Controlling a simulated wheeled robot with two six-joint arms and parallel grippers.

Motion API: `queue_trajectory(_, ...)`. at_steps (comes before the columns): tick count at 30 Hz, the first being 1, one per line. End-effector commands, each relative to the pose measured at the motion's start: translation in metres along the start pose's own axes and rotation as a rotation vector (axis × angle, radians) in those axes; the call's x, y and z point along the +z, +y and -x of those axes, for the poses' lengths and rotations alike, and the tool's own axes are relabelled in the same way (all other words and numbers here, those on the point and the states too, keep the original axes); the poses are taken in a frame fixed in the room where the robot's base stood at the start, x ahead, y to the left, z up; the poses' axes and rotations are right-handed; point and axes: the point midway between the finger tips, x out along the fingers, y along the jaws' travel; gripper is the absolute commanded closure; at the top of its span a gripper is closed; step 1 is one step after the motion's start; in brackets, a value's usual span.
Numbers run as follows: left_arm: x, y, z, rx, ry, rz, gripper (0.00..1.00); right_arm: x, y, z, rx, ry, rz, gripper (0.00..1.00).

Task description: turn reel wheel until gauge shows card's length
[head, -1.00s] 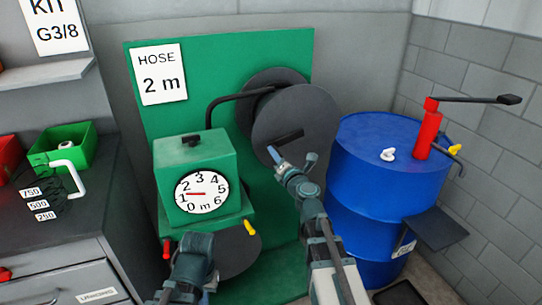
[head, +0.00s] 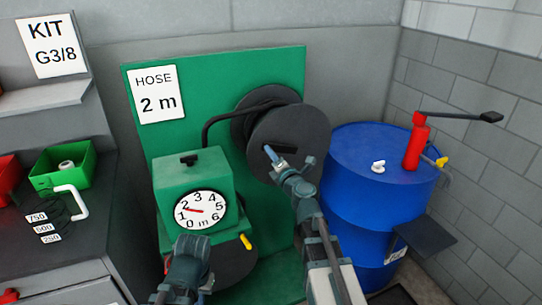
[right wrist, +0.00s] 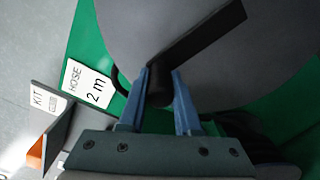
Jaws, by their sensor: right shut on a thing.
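The reel wheel (head: 297,132) is a dark grey disc on the green panel, with a crank handle. My right gripper (head: 272,156) is shut on the handle. In the right wrist view the blue fingers (right wrist: 163,100) stand on both sides of the dark grip (right wrist: 159,88). The white card (head: 159,94) reads HOSE 2 m; it also shows in the right wrist view (right wrist: 88,86). The round gauge (head: 202,212) on the green box has numbers up to 6. Its red needle points left, between 1 and 2, close to 2. My left gripper (head: 188,262) is low before the box; its fingers are hidden.
A blue drum (head: 375,185) with a red hand pump (head: 415,143) stands right of the reel. A dark bench (head: 85,235) with a green bin (head: 75,172) is at the left. A black bent pipe (head: 225,117) runs from the reel above the green box (head: 190,165).

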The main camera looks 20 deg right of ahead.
Motion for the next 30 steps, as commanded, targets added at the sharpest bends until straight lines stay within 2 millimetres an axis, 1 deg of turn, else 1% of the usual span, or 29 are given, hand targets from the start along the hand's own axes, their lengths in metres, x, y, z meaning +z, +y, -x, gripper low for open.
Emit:
queue_trajectory(14, 0.0001, -0.0001, 0.0010, 0.000, 0.000, 0.000, 1.00, 0.0000, 0.0011, 0.0004, 0.001, 0.003, -0.015, 1.00)
queue_trajectory(15, 0.0001, -0.0001, 0.0010, 0.000, 0.000, 0.000, 1.00, 0.0000, 0.0011, 0.0004, 0.001, 0.003, -0.014, 0.63)
queue_trajectory(19, 0.0001, -0.0001, 0.0010, 0.000, 0.000, 0.000, 1.00, 0.0002, 0.0010, 0.0004, 0.001, 0.002, -0.014, 0.39)
queue_trajectory(30, 0.0001, -0.0001, 0.0010, 0.000, 0.000, 0.000, 1.00, 0.0005, 0.0009, 0.0016, 0.000, 0.001, -0.012, 0.38)
